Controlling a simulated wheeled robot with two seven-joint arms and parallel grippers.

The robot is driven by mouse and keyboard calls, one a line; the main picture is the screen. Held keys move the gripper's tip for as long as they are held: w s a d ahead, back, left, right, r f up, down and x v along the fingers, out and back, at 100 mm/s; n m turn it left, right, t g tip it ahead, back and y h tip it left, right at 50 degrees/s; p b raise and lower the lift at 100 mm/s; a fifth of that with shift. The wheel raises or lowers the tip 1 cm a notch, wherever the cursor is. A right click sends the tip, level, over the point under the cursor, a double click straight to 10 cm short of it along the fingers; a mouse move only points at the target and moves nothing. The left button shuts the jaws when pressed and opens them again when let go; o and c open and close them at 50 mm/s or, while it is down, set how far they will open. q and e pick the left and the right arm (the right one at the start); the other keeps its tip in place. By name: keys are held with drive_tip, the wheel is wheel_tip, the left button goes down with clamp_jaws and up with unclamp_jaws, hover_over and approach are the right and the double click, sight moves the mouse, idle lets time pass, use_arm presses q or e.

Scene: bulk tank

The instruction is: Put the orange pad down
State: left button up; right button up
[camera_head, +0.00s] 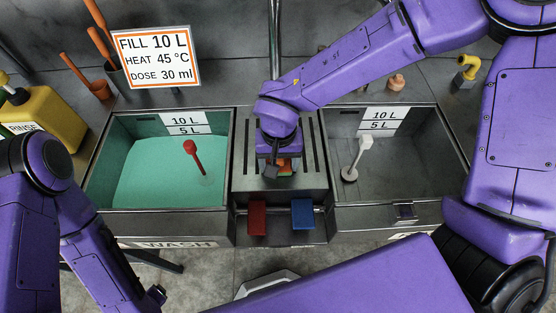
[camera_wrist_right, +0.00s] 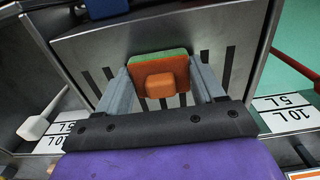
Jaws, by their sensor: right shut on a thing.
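The orange pad (camera_wrist_right: 160,76) is a flat orange square with a raised orange block and a green layer on its far side. In the right wrist view it sits between the two grey fingers of my right gripper (camera_wrist_right: 163,85), which is shut on it. In the head view, my right gripper (camera_head: 279,168) is over the slotted metal panel (camera_head: 307,182) between the two basins, and only a little of the pad (camera_head: 285,165) shows. I cannot tell whether the pad touches the panel. My left gripper (camera_head: 156,296) is low at the left, and its jaws are unclear.
The left basin (camera_head: 160,203) holds turquoise liquid and a red-handled tool (camera_head: 190,148). The right basin (camera_head: 440,160) looks empty of liquid, with a white-handled tool (camera_head: 364,145). A red block (camera_head: 257,217) and a blue block (camera_head: 303,214) are on the front below the panel. A sign (camera_head: 155,57) stands behind.

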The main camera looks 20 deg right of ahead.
sight(279, 160)
drive_tip(key=shift+f, duration=0.1)
drive_tip(key=o, duration=1)
drive_tip(key=shift+o, duration=0.2)
wheel_tip(279, 160, up, 12)
drive_tip(key=p, duration=0.1)
